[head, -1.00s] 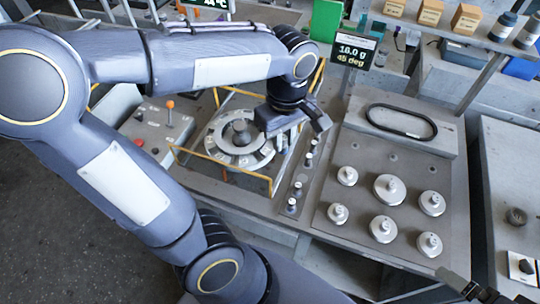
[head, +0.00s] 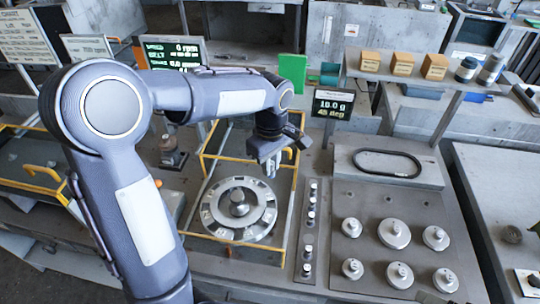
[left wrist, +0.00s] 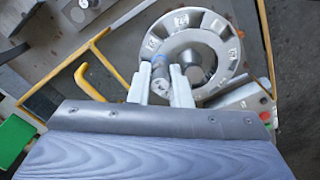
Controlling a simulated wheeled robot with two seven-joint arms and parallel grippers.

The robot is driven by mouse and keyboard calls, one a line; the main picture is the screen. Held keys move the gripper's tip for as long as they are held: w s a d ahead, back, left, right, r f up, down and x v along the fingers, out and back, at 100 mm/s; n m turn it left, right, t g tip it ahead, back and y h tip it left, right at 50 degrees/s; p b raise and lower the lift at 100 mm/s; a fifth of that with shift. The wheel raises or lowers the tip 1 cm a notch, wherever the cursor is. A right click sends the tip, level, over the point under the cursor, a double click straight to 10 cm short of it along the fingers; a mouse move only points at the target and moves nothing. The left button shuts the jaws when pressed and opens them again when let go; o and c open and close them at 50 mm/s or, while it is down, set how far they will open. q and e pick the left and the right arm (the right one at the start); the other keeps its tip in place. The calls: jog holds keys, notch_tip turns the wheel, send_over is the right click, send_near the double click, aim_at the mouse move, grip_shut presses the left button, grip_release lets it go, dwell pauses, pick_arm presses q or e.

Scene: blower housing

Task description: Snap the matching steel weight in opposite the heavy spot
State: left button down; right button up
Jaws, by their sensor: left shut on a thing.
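The blower wheel (head: 211,211), a pale ring with marked segments around a central hub (head: 238,203), sits level inside a yellow frame. It also shows in the left wrist view (left wrist: 224,84), beyond my fingers. My left gripper (head: 284,166) is above the wheel's back right side, pointing down. In the left wrist view my left gripper (left wrist: 163,85) is shut on a small steel weight (left wrist: 161,72), apparently clear of the rim. Several small steel weights (head: 310,218) stand in a strip right of the wheel. My right gripper is not in view.
A small display (head: 333,104) shows a gram figure and 45 deg. The yellow frame (head: 291,200) stands around the wheel. Several larger knobbed weights (head: 394,233) stand on the right plate, below a black belt loop (head: 387,163). A shelf with boxes (head: 402,64) is behind.

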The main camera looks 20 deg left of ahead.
pick_arm(q)
notch_tip(320, 180, down, 2)
jog(key=shift+f, duration=0.15)
notch_tip(320, 180, down, 8)
jog(key=b, duration=0.6)
jog(key=shift+f, duration=0.15)
jog(key=shift+f+b, duration=0.95)
jog(key=shift+f, duration=0.05)
jog(key=shift+f, duration=0.2)
jog(key=shift+b, duration=0.3)
